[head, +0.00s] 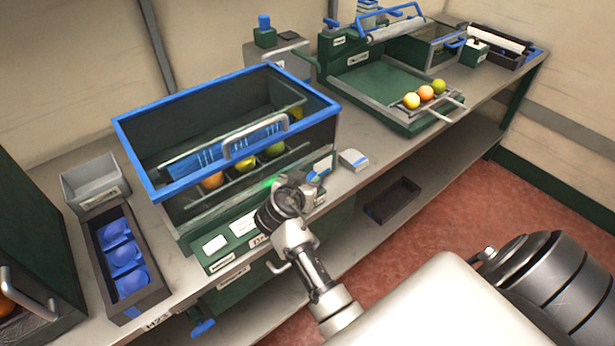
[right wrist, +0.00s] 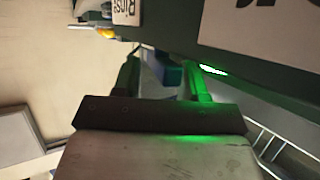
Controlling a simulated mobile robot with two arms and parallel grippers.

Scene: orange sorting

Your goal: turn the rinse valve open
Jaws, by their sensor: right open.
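The rinse station (head: 235,228) is a green box with a blue-rimmed clear guard over it. My right gripper (head: 298,184) is at its front panel, near the right end. In the right wrist view the two fingers (right wrist: 163,76) are apart, with a dark blue part (right wrist: 168,74) showing between or just beyond them. It may be the valve handle; the fingers hide much of it, and I cannot tell whether they touch it. A label reading "Rinse" (right wrist: 125,12) is on the panel close by. A green light (right wrist: 213,69) glows beside one finger. My left gripper is out of view.
Several fruits, including a yellow-green one (head: 245,163), sit inside the guard. A blue lever (head: 203,328) is low on the front. A small white-and-blue block (head: 353,160) lies on the bench right of the station. A dark tray (head: 393,200) is on the lower shelf.

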